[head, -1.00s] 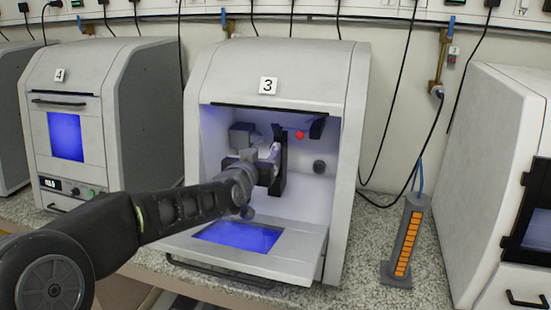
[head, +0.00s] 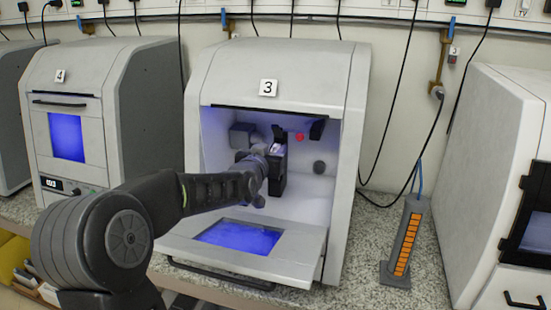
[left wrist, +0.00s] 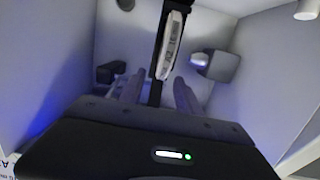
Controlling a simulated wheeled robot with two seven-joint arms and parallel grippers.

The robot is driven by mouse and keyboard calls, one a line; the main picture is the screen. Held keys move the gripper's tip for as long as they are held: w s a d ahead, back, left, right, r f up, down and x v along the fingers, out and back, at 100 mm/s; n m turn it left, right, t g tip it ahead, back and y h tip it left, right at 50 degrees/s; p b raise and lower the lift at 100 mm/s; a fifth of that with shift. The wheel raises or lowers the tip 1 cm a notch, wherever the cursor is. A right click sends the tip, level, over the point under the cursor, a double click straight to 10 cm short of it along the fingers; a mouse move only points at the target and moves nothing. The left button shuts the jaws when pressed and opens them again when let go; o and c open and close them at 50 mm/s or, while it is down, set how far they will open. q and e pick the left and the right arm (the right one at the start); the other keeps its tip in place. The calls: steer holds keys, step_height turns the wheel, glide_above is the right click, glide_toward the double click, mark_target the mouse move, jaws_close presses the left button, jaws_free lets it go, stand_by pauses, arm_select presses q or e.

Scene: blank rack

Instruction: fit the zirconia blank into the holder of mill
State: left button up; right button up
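The mill marked 3 (head: 352,110) stands open, with its front door folded down. Inside, the zirconia blank (left wrist: 170,45) shows nearly edge-on as a pale, marked disc edge at the dark upright holder (left wrist: 157,92). In the head view the dark holder (head: 278,182) has a pale strip at its top. I cannot tell whether the blank is fully seated. My left gripper (left wrist: 157,80) is inside the chamber, its two fingers apart on either side of the holder and the blank's near end. In the head view my left gripper (head: 262,160) is partly hidden by its wrist. My right gripper is out of view.
Grey block-like parts (left wrist: 220,65) sit near the chamber walls. The lowered door (head: 302,255) lies beneath my arm. The closed mill marked 4 (head: 90,100) stands at left, another machine (head: 490,150) at right. A grey stand with orange bars (head: 405,245) is on the speckled bench.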

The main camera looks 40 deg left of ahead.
arm_select(q)
steer(key=shift+w+a+f, duration=0.1)
steer(key=shift+w+a, duration=0.15)
steer(key=shift+w, duration=0.4)
steer(key=shift+c, duration=0.2)
jaws_close()
stand_by(1.2)
